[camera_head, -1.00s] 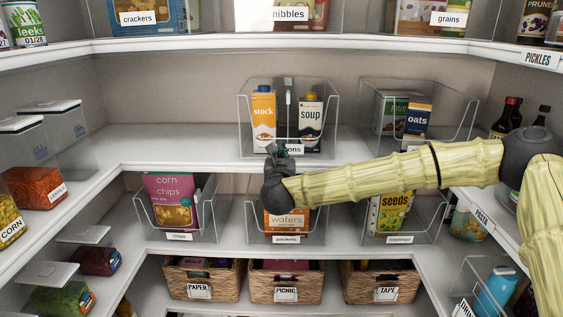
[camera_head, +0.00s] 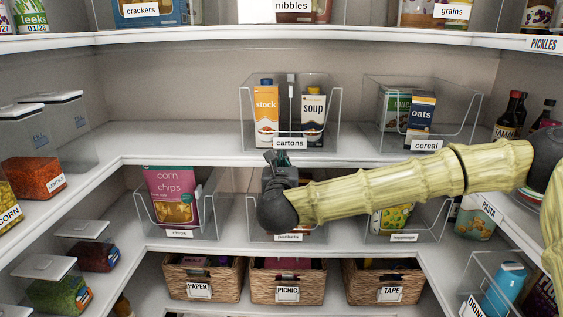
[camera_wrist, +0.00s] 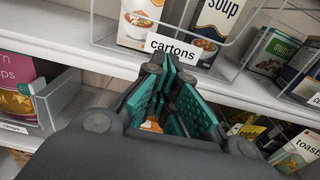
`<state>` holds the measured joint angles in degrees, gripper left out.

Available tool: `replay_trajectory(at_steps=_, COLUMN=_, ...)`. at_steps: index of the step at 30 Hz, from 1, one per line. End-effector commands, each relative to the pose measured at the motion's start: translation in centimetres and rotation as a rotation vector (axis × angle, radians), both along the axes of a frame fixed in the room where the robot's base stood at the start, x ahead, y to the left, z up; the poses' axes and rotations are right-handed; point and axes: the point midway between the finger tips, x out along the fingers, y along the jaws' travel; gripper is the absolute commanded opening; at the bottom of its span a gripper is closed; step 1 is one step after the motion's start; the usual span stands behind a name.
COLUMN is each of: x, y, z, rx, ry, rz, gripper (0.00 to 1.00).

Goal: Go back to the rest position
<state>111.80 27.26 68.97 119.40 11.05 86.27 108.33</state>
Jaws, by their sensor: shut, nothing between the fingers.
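My gripper (camera_head: 277,158) is in front of the edge of the middle shelf, just below the cartons label (camera_head: 290,143). In the wrist view my gripper (camera_wrist: 172,95) shows its teal finger pads, with nothing held between them. Behind it, a clear bin on the middle shelf holds a stock carton (camera_head: 266,115) and a soup carton (camera_head: 313,118), both upright. My arm reaches in from the right and hides most of the packets bin below.
A cereal bin (camera_head: 427,146) stands right of the cartons bin. A chips bin (camera_head: 172,205) is on the shelf below, at left. Wicker baskets (camera_head: 288,290) line the bottom shelf. Bottles (camera_head: 511,117) and jars stand on the side shelves. Open space lies before the shelves.

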Motion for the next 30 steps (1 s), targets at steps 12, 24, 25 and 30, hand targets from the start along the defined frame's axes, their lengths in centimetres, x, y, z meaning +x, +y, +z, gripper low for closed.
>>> replay_trajectory(at_steps=12, x=-4.4, y=0.1, z=-0.3, rx=-0.009, ry=0.003, rz=0.004, gripper=0.00)
replay_trajectory(at_steps=24, x=-8.3, y=3.6, z=-16.7, rx=-0.551, ry=0.148, rz=0.245, gripper=0.00)
replay_trajectory(at_steps=25, x=-8.8, y=3.7, z=-18.3, rx=-0.606, ry=0.160, rz=0.272, gripper=0.00)
replay_trajectory(at_steps=30, x=-12.6, y=3.6, z=-27.4, rx=-0.908, ry=0.221, rz=0.445, gripper=0.00)
